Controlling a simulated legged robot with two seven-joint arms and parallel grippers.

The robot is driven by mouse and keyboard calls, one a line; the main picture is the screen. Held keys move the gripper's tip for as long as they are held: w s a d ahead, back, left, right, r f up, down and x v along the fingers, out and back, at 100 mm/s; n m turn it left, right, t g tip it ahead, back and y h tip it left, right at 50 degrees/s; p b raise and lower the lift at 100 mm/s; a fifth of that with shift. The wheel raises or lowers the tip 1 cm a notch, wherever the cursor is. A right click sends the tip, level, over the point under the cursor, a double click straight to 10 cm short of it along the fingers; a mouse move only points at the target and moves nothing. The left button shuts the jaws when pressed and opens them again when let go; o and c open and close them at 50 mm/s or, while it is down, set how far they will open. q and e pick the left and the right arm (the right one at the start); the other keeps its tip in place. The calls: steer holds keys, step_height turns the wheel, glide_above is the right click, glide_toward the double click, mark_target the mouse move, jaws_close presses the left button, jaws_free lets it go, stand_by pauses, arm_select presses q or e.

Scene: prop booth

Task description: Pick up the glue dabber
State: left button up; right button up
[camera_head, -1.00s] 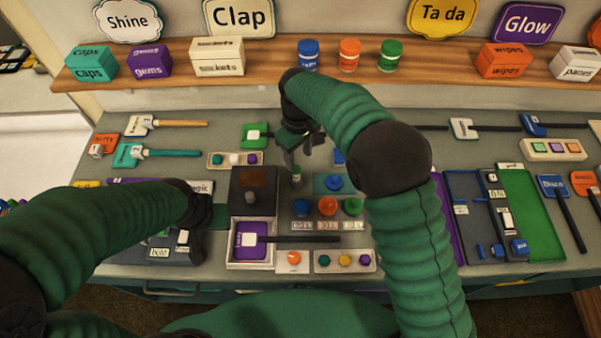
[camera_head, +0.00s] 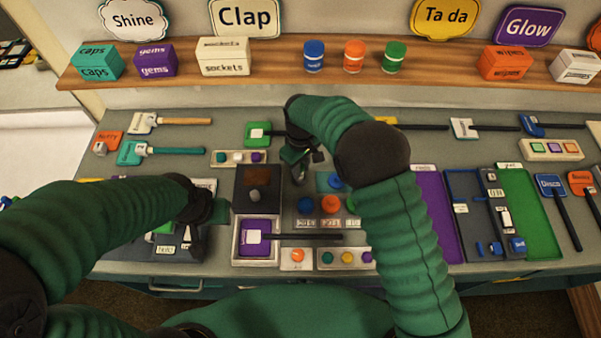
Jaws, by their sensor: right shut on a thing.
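My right gripper (camera_head: 300,160) hangs over the middle of the bench, just right of the dark box with a round knob (camera_head: 256,190). It is shut on a small upright thing that I take for the glue dabber; the fingers and wrist hide nearly all of it. I cannot tell whether it still touches the bench. My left gripper (camera_head: 215,210) is low at the left, over the dark tray (camera_head: 185,245). Its fingers are mostly hidden by its dark wrist, so its opening does not show.
Blue and orange round pots (camera_head: 331,204) stand just in front of the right gripper. A white tray with a purple block (camera_head: 256,242) is nearer. Purple and green panels (camera_head: 527,215) lie at right.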

steer(key=shift+a, duration=0.3)
jaws_close()
arm_select(q)
steer(key=shift+a, duration=0.25)
arm_select(e)
steer(key=shift+d, duration=0.1)
arm_select(q)
steer(key=shift+d, duration=0.1)
arm_select(e)
steer(key=shift+d, duration=0.1)
steer(key=shift+w+r, duration=0.1)
steer(key=shift+r, duration=0.3)
step_height(320, 180, up, 9)
steer(key=shift+r+b, duration=0.1)
steer(key=shift+b, duration=0.7)
arm_select(q)
steer(key=shift+x, duration=0.85)
steer(key=shift+s, duration=0.15)
